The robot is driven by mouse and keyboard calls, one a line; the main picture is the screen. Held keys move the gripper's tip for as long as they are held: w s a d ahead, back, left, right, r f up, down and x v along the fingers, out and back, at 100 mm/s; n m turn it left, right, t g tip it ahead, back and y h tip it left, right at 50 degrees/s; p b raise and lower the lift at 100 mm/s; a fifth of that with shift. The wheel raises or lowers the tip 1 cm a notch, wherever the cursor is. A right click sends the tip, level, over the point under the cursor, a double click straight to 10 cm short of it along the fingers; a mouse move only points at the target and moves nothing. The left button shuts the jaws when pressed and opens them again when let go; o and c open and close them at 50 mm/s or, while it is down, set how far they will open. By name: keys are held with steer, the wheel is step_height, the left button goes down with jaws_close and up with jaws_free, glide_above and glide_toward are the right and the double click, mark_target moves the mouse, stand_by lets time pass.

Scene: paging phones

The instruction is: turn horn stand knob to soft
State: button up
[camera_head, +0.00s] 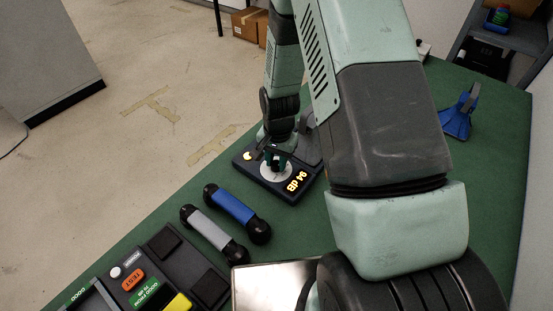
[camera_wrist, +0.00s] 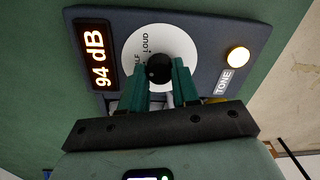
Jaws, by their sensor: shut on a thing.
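The horn stand (camera_head: 297,187) is a dark slab on the green table. Its display (camera_wrist: 97,55) reads "94 dB" in orange. In the wrist view a black round knob (camera_wrist: 159,67) sits on a white dial (camera_wrist: 143,47) marked "LOUD" and another word partly hidden, ending in "LF". A lit round lamp (camera_wrist: 238,57) is by the label "TONE". My gripper (camera_wrist: 160,82) is shut on the knob, its two green fingers on either side of it. It also shows in the head view (camera_head: 275,165) over the dial. The word "SOFT" is not visible.
A blue handset (camera_head: 236,212) and a grey handset (camera_head: 214,233) lie beside the stand. A dark tray with labels (camera_head: 160,262) is at the lower left. A blue stand (camera_head: 457,118) is at the right. My arm hides much of the table's middle.

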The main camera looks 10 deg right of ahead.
mark_target(277, 163)
steer(key=shift+n, duration=0.3)
jaws_close()
steer(key=n, duration=0.4)
steer(key=shift+w, duration=0.1)
steer(key=n, duration=0.5)
steer(key=shift+n, duration=0.3)
steer(key=o, duration=1)
jaws_free()
steer(key=shift+o, duration=0.2)
steer(key=shift+r, duration=0.15)
step_height(277, 163, up, 11)
steer(key=shift+f, duration=0.2)
